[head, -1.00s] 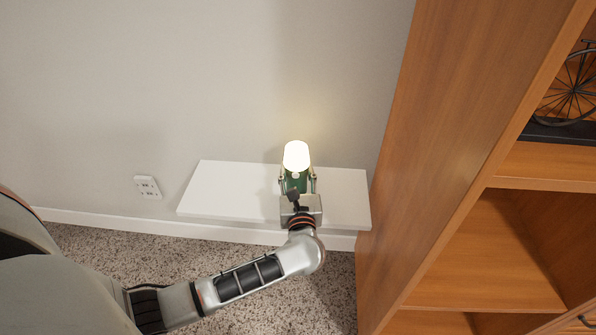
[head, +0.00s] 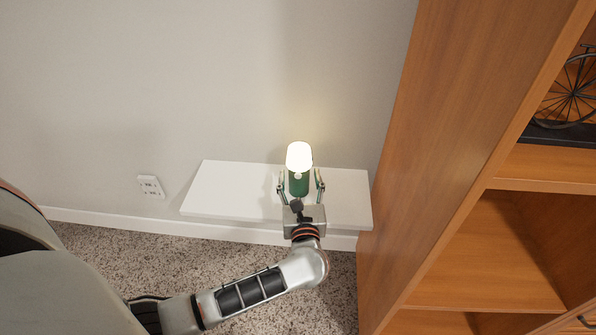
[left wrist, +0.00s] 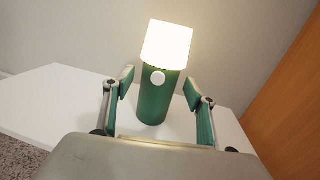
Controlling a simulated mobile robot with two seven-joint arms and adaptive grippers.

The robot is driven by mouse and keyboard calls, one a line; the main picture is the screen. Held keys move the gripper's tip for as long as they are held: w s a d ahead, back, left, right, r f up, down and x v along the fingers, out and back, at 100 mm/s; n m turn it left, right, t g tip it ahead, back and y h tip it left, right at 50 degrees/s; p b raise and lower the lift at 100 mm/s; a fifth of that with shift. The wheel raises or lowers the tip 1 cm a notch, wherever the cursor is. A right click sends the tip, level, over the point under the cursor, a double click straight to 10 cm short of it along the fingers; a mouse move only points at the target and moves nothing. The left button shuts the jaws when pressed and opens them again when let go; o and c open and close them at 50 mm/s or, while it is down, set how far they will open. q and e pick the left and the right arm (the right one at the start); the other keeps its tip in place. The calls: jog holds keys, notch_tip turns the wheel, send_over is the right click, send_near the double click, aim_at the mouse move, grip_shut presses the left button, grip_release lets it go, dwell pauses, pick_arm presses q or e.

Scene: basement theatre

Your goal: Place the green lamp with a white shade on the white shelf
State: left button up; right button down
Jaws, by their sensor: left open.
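The green lamp with a glowing white shade (head: 299,183) stands upright on the white shelf (head: 232,188), right of its middle. In the left wrist view the lamp (left wrist: 157,100) stands on the shelf (left wrist: 55,95), with a round white knob on its front. My left gripper (head: 301,186) is open, with one finger on each side of the lamp's green body. In the left wrist view gaps show between both fingers of the left gripper (left wrist: 157,88) and the lamp. My right gripper is not in view.
A tall wooden bookcase (head: 440,130) stands close to the shelf's right end, with a dark bicycle ornament (head: 570,92) inside. A wall socket (head: 150,187) is left of the shelf. The shelf's left half is clear. Speckled carpet (head: 110,262) lies below.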

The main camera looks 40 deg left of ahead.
aim_at(300, 178)
pick_arm(q)
jog(key=v, duration=0.3)
jog(key=shift+s+d, duration=0.5)
jog(key=shift+s, duration=0.05)
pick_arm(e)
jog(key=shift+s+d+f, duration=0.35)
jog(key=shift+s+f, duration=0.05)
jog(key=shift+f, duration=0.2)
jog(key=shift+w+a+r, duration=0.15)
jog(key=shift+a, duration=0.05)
